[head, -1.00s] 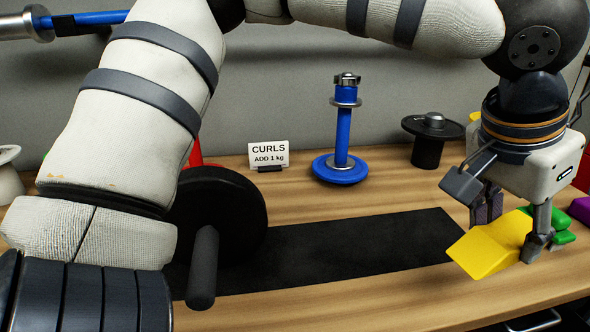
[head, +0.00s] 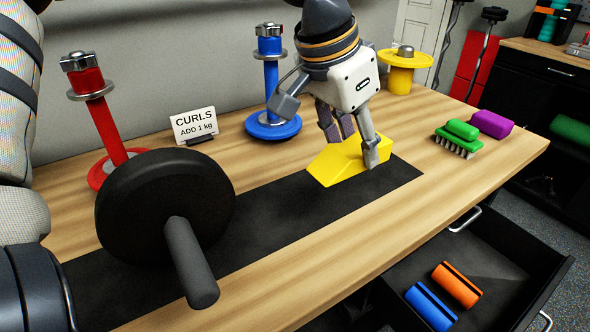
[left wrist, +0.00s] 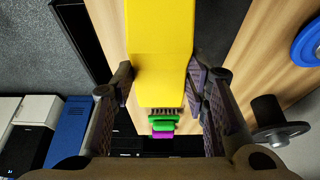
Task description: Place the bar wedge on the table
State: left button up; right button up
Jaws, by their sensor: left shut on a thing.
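The bar wedge (head: 340,165), a yellow block with a sloped face, is held in my left gripper (head: 355,150). The fingers are shut on its sides, and it also fills the top middle of the left wrist view (left wrist: 160,50). In the head view it appears over the right part of the black mat (head: 395,178) on the wooden table (head: 450,188). I cannot tell whether it touches the mat. My right gripper is not in view.
A black plate with a grey bar end (head: 150,205) stands on the mat's left part. Red (head: 105,125), blue (head: 270,85) and yellow (head: 400,75) stands line the back. A green brush (head: 458,138) and purple block (head: 492,123) lie right. An open drawer (head: 490,255) juts out in front.

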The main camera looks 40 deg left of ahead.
pick_arm(q)
jog(key=a+f, duration=0.7)
jog(key=shift+s, duration=0.3)
jog(key=shift+d+f, duration=0.1)
jog(key=shift+f, duration=1.3)
jog(key=shift+f, duration=0.1)
jog(key=o, duration=1.2)
jog(key=shift+o, duration=0.2)
jog(key=v, duration=1.2)
